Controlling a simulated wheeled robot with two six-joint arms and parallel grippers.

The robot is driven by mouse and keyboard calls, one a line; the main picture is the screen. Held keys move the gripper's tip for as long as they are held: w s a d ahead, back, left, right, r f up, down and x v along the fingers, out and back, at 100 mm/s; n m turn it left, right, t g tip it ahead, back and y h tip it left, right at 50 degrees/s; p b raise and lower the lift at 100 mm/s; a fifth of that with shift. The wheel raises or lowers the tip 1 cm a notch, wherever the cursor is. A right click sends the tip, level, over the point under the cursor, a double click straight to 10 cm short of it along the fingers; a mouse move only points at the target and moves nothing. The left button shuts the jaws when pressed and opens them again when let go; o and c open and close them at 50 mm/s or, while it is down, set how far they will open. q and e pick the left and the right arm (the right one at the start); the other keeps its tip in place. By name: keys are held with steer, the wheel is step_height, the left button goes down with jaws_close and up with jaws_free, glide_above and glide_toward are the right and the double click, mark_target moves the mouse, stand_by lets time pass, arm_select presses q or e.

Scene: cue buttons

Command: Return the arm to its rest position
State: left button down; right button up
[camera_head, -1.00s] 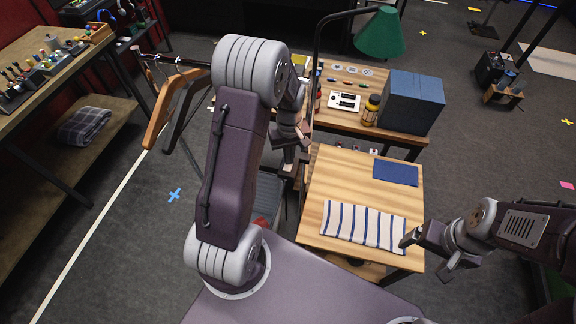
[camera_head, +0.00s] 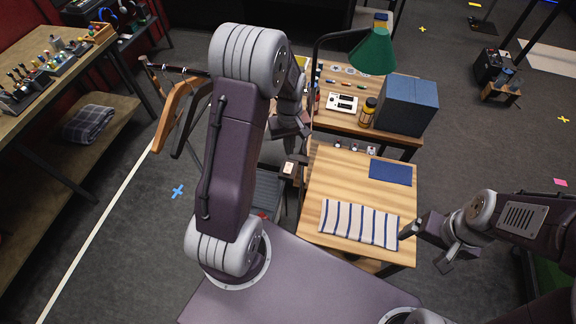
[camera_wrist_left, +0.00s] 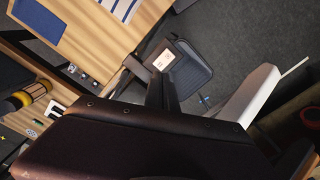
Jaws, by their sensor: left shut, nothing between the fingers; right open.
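My left arm rises in the middle of the head view and bends down at its far end. My left gripper (camera_head: 297,162) is shut and empty, beside the left edge of the wooden table (camera_head: 331,184) and apart from its top. In the left wrist view the gripper's dark fingers (camera_wrist_left: 150,77) point toward the table edge and floor. My right gripper (camera_head: 424,249) is open and empty at the table's front right corner, near the striped cloth (camera_head: 358,223).
Small buttons (camera_head: 354,147) line the table's back edge, behind a blue mat (camera_head: 390,169). A rack with hangers (camera_head: 172,112) stands left of my left arm.

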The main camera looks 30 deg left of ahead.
arm_select(q)
steer(key=f+b, duration=0.1)
steer(key=b, duration=0.1)
steer(key=d+f+b, duration=0.1)
steer(key=b, duration=0.1)
steer(key=w+f+b, duration=0.1)
steer(key=b, duration=0.1)
steer(key=shift+d+m+t, duration=0.3)
steer(key=shift+d+t, duration=0.05)
steer(key=shift+t, duration=0.05)
steer(key=s+d+f+m+b, duration=0.3)
steer(key=s+f+m+b, duration=0.1)
steer(key=s+b, duration=0.1)
steer(key=s+d+f+m+b, duration=0.2)
steer(key=s+f+m+b, duration=0.1)
steer(key=s, duration=0.5)
steer(key=shift+s+d+f+m+b, duration=0.25)
steer(key=shift+d+f+m+b, duration=0.15)
steer(key=shift+b, duration=0.45)
steer(key=shift+s+r, duration=0.1)
steer(key=shift+s, duration=0.05)
